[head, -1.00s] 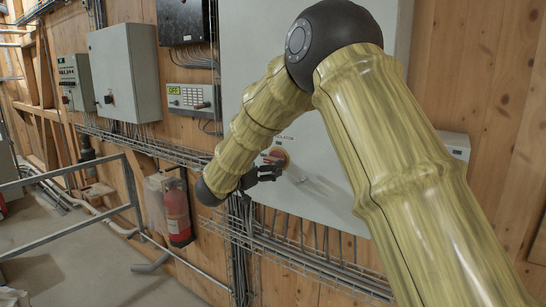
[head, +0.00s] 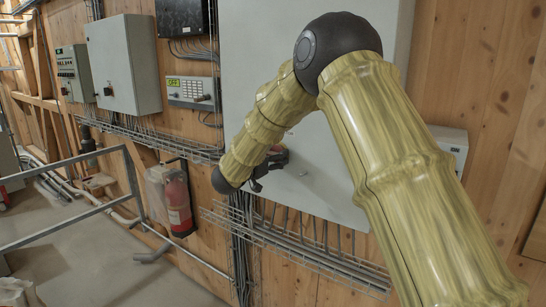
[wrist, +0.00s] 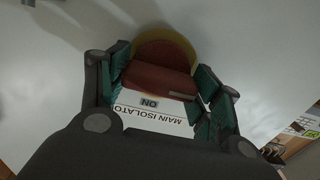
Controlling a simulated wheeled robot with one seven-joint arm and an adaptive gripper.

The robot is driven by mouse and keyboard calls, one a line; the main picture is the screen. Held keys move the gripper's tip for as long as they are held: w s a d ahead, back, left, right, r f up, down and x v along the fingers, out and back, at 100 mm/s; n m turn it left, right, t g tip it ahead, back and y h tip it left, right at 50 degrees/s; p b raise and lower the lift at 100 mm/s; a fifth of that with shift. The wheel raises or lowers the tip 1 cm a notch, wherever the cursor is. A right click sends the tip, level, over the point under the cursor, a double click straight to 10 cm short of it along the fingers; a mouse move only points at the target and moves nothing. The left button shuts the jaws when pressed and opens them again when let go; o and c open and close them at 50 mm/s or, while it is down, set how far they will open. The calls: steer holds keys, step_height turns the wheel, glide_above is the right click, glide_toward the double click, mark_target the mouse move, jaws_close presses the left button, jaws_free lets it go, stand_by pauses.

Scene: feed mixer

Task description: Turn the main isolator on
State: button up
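The main isolator is a red rotary handle (wrist: 160,80) on a yellow round plate (wrist: 165,42), mounted on a large grey cabinet (head: 320,170). An upside-down label (wrist: 150,117) reading "MAIN ISOLATO..." and "ON" shows beside the handle in the wrist view. My gripper (wrist: 163,82) is at the handle, its fingers apart with one on each side of the red bar. I cannot tell whether the pads touch it. In the head view the red handle (head: 278,156) is partly hidden by my gripper (head: 264,172) and forearm.
Cable trays (head: 300,250) run below the cabinet. A panel with a green display reading "OFF" (head: 188,92) and a grey box (head: 124,66) are on the wall to the left. A fire extinguisher (head: 178,203) and a metal railing (head: 70,170) stand lower left.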

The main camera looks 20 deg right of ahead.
steer(key=shift+c, duration=0.7)
steer(key=shift+f+b, duration=0.1)
steer(key=shift+b, duration=0.4)
steer(key=m+b, duration=0.1)
steer(key=b, duration=0.2)
steer(key=shift+f+m, duration=0.25)
steer(key=shift+m, duration=0.15)
steer(key=shift+m+b, duration=0.7)
steer(key=shift+b, duration=0.55)
steer(key=m+b, duration=0.6)
steer(key=b, duration=0.5)
steer(key=shift+f+m, duration=0.1)
steer(key=shift+m, duration=0.2)
steer(key=m+b, duration=0.5)
steer(key=b, duration=0.3)
steer(key=shift+s+b, duration=0.1)
steer(key=shift+b, duration=0.2)
steer(key=m+b, duration=0.3)
steer(key=b, duration=0.1)
steer(key=shift+r, duration=0.25)
